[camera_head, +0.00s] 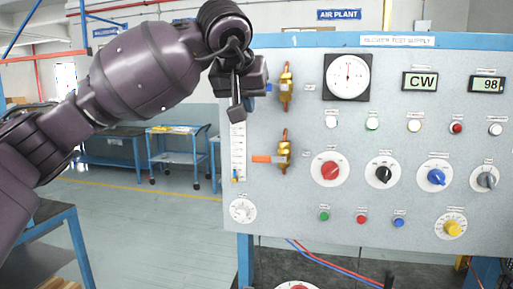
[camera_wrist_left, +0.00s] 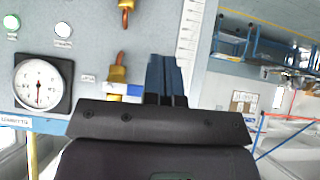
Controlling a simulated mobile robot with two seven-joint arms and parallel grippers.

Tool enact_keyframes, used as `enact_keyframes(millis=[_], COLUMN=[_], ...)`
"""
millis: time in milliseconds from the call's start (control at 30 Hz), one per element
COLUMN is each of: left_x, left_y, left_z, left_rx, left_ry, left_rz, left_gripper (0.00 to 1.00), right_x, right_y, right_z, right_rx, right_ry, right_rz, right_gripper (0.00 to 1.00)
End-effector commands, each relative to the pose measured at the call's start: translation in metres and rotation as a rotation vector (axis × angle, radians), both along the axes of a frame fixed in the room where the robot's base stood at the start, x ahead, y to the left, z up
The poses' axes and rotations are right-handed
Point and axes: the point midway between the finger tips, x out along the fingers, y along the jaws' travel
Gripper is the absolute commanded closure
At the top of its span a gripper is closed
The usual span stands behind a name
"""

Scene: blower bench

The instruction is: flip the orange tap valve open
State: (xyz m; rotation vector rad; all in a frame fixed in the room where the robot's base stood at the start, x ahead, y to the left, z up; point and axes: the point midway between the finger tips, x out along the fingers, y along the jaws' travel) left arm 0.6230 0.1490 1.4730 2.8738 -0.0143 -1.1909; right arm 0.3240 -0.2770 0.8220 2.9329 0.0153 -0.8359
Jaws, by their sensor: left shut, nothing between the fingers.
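The orange tap handle (camera_head: 267,158) sticks out level to the left from the lower brass valve (camera_head: 284,151) on the test panel. In the left wrist view, which looks upside down, part of a brass valve (camera_wrist_left: 125,12) shows at the top edge; no orange handle shows there. My left gripper (camera_head: 236,112) is shut and empty, fingers pointing down near the panel's left edge, above and left of the orange handle and apart from it. Its closed fingers (camera_wrist_left: 166,80) also show in the left wrist view. My right gripper is not recognisable in either view.
An upper brass valve (camera_head: 286,88) with a blue handle sits just right of my left gripper. A clear scale tube (camera_head: 238,150) is left of the orange handle. A round gauge (camera_head: 347,76), knobs and buttons fill the panel.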

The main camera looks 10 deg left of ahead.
Motion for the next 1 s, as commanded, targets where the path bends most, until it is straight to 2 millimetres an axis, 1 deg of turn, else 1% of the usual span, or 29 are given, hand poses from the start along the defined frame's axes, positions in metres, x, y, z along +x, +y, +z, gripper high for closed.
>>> enact_keyframes(millis=[233,367,667,867,1000], left_x=[0.002,0.010,0.045,0.070,0.071], left_y=[0.000,-0.001,-0.002,-0.003,-0.003], left_z=[-0.002,-0.010,-0.046,-0.070,-0.090], left_rx=[-0.002,-0.002,-0.004,-0.005,-0.004], left_ry=[0.001,0.003,0.004,0.004,0.003], left_rz=[0.001,0.001,0.001,0.002,-0.001], left_gripper=[1.00,1.00,1.00,1.00,1.00], right_x=[0.005,0.007,0.008,0.004,0.000], right_y=[0.001,0.001,0.001,0.000,0.000], right_z=[0.003,0.006,0.015,0.019,0.020], right_rx=[0.000,0.000,0.000,0.000,0.000], right_ry=[-0.009,-0.015,-0.018,-0.013,-0.006], right_rz=[0.002,0.004,0.004,0.002,0.000], right_gripper=[1.00,1.00,1.00,1.00,1.00])
